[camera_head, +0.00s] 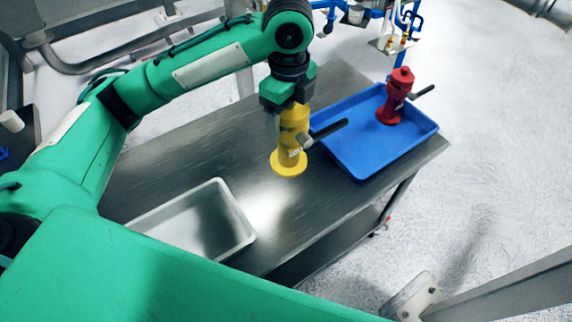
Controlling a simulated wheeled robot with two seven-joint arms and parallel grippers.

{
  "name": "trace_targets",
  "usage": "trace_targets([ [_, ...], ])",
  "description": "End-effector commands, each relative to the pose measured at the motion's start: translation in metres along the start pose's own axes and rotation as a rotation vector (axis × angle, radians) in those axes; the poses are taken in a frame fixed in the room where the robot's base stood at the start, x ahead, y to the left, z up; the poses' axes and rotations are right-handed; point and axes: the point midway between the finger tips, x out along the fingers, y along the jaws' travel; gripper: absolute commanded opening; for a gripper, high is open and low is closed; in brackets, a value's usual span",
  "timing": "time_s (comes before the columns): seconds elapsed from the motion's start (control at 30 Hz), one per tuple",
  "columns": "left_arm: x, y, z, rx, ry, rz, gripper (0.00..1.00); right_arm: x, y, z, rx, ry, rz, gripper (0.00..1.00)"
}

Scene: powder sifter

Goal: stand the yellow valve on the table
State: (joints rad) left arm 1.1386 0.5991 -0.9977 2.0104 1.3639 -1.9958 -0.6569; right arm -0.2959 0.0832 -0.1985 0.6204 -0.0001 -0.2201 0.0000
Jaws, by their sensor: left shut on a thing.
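The yellow valve (289,141) is upright, with its round flange at the bottom and a dark lever handle pointing right. My left gripper (289,106) is shut on its upper part from above. The valve is over the middle of the metal table (185,152); I cannot tell whether its flange touches the tabletop. The gripper partly hides the valve's top. My right gripper is not in view.
A blue tray (352,165) at the table's right holds a red valve (396,98) standing upright. An empty pale metal tray (246,218) lies at the near edge. The tabletop left of the yellow valve is clear.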

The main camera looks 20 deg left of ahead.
Motion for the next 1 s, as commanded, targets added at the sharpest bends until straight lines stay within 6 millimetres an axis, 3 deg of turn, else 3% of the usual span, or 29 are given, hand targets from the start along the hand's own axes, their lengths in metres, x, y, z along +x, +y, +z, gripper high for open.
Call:
trace_targets([
  [0.4,0.09,0.001,0.001,-0.001,-0.001,0.001,0.0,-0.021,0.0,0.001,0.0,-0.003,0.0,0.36],
  [0.77,0.12,0.0,0.001,0.0,-0.001,-0.001,0.0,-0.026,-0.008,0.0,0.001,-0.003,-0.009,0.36],
  [1.0,0.15,0.0,0.001,0.0,-0.001,-0.001,0.0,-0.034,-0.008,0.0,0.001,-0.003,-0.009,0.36],
])
